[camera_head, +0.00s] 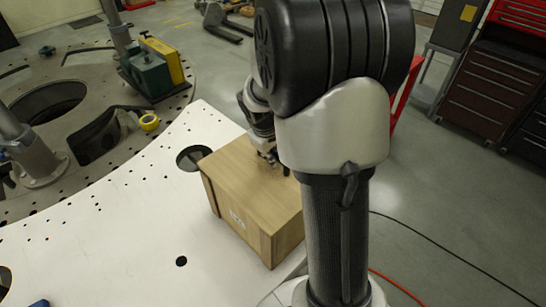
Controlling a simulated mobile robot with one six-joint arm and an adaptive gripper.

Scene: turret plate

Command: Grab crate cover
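A light brown wooden crate (238,220) with a small white marking stands on the white plate near its right edge. Its flat cover (232,172) lies on top and appears closed. My gripper (275,166) is at the far right part of the cover, pointing down, very near or touching its surface. My own arm hides the right side of the crate and part of the gripper. I cannot tell whether the fingers are apart or hold the cover.
The white plate (120,225) has several holes and free room left of the crate. A yellow tape roll (149,122), a dark curved part (97,137) and a green-yellow block (150,70) lie farther back. Tool cabinets (493,85) stand far right; cables run on the floor.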

